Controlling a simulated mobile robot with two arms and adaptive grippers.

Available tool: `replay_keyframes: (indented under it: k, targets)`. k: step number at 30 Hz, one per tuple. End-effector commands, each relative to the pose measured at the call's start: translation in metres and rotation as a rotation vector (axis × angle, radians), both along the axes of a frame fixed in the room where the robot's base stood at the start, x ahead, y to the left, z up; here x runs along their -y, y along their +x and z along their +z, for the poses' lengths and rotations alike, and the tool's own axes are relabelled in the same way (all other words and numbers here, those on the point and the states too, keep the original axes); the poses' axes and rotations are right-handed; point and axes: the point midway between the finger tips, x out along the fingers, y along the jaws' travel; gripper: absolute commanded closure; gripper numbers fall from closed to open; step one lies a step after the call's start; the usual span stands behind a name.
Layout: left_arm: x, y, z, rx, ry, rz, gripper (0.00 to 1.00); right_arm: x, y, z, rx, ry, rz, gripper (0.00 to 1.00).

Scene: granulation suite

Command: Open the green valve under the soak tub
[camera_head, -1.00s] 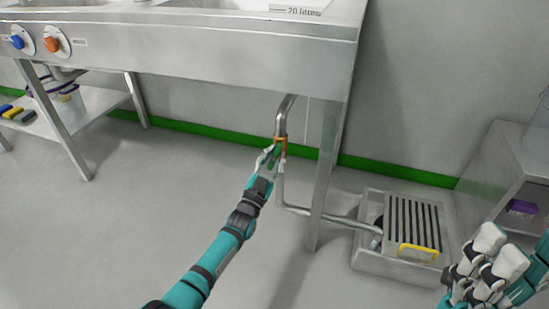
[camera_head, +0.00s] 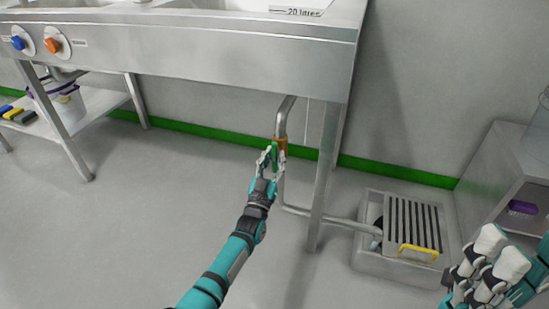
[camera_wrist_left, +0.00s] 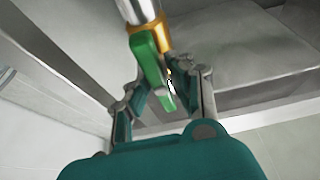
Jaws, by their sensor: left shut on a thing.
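The green valve lever (camera_wrist_left: 150,66) hangs from a brass valve body (camera_wrist_left: 150,38) on the steel drain pipe (camera_head: 285,112) under the soak tub (camera_head: 220,60). In the head view the green lever (camera_head: 274,157) points down beside the brass body (camera_head: 281,146). My left gripper (camera_head: 270,161) is at the lever, and in the left wrist view its fingers (camera_wrist_left: 158,98) stand on either side of the lever's lower end, shut on it. My right gripper (camera_head: 485,268) is at the lower right, away from the valve; its fingertips are not clear.
The drain pipe bends right behind a tub leg (camera_head: 323,180) to a floor drain box with a slatted grate (camera_head: 414,224) and yellow handle (camera_head: 418,251). A steel cabinet (camera_head: 505,170) stands at right. A low shelf (camera_head: 95,98) is at left. The floor in front is clear.

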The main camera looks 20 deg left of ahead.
Motion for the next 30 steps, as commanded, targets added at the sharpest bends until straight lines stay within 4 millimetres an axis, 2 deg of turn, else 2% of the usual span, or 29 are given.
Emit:
replay_keyframes:
  k: [3, 4, 8, 16, 20, 30]
  targets:
    - [0.0, -0.001, -0.002, -0.004, 0.001, -0.001, 1.0, 0.0, 0.0, 0.0, -0.001, 0.0, 0.0, 0.6]
    - [0.0, -0.001, -0.002, -0.004, 0.001, -0.001, 0.78, 0.0, 0.0, 0.0, -0.001, 0.0, 0.0, 0.6]
    - [0.0, 0.0, -0.002, -0.003, 0.0, -0.001, 0.61, 0.0, 0.0, -0.001, -0.001, 0.0, 0.0, 0.6]
    - [0.0, -0.001, -0.001, -0.002, 0.001, -0.001, 0.6, 0.0, 0.001, -0.002, -0.006, 0.002, -0.001, 0.6]
    - [0.0, -0.01, -0.006, -0.003, 0.001, -0.001, 0.6, 0.0, 0.001, -0.001, -0.005, 0.002, -0.001, 0.6]
    - [-0.002, -0.074, -0.033, -0.005, 0.001, -0.001, 0.6, 0.0, 0.001, 0.0, -0.001, 0.001, 0.0, 0.6]
